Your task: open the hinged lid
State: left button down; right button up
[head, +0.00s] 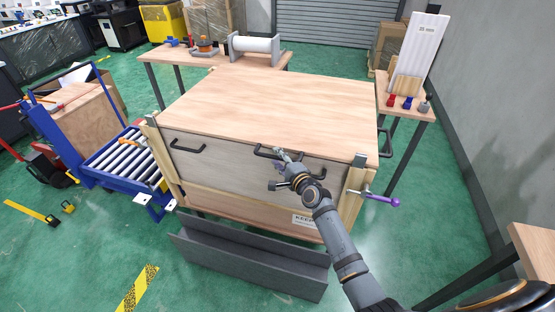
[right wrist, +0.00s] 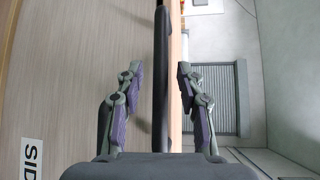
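The wooden crate has a flat, pale wood lid (head: 285,103) that lies shut. Black bar handles sit on its front face just below the top edge: a left handle (head: 188,147) and a middle handle (head: 266,153), which also shows in the right wrist view (right wrist: 161,75). My right gripper (head: 280,155) is at the middle handle. In the right wrist view its fingers (right wrist: 161,100) are spread on either side of the bar, with gaps visible. Whether the handle is fixed to the lid or the front panel is unclear. My left gripper is out of view.
A purple-handled clamp (head: 380,198) sticks out at the crate's front right corner. A dark grey trough (head: 250,262) lies on the floor in front. A blue roller cart (head: 125,158) stands left. Tables stand behind (head: 153,55) and right (head: 412,107).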

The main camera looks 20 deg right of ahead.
jog(key=shift+w+a, duration=0.1)
jog(key=shift+w, duration=0.2)
grip_shut()
